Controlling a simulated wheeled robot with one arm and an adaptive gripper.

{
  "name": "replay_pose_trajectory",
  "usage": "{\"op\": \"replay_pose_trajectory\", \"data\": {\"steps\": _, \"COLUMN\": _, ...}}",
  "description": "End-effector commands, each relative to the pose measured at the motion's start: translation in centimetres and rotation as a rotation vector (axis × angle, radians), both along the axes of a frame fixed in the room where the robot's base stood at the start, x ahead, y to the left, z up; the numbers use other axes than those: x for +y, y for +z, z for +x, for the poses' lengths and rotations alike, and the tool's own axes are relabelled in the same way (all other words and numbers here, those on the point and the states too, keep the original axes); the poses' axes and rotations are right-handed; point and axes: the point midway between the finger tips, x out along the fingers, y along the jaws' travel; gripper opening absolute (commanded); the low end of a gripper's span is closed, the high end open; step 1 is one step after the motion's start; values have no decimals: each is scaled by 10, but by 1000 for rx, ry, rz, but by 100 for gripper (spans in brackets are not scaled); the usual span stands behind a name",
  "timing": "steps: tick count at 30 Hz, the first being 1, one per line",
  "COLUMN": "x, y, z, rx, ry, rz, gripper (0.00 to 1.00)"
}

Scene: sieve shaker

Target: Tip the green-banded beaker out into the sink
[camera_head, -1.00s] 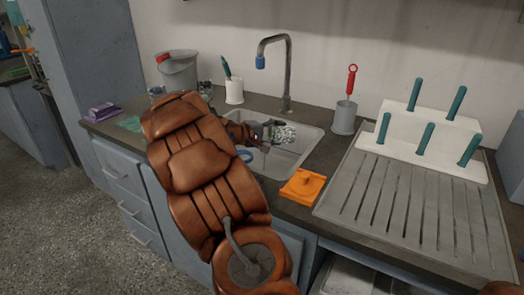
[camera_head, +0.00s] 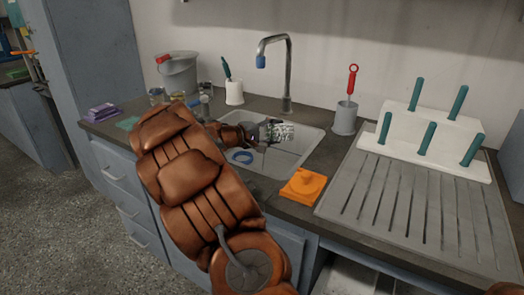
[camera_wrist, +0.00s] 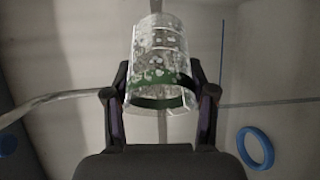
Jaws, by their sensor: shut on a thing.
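The green-banded beaker (camera_wrist: 160,62) is clear glass with a dark green band near its lower edge in the wrist view, and pale specks show on it. My gripper (camera_wrist: 160,100) is shut on it, one finger on each side near the band. In the head view the beaker (camera_head: 281,132) is held over the sink (camera_head: 290,163), and it lies about on its side. My gripper (camera_head: 262,132) is at its left end, partly hidden by my arm. Whether anything is inside the beaker I cannot tell.
A blue ring (camera_head: 242,157) lies in the sink. The tap (camera_head: 287,75) stands behind it. An orange block (camera_head: 303,187) sits at the front right edge, beside the ribbed drainboard (camera_head: 400,210). Glass jars (camera_head: 157,96) and a grey bucket (camera_head: 180,75) stand left.

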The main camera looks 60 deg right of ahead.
Motion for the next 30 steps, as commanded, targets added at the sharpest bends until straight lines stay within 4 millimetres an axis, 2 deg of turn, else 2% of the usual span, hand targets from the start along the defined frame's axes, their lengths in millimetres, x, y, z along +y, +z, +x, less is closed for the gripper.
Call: {"op": "replay_pose_trajectory", "data": {"steps": 30, "x": 2, "y": 14, "z": 3, "rx": 81, "ry": 1, "rz": -78, "gripper": 16}}
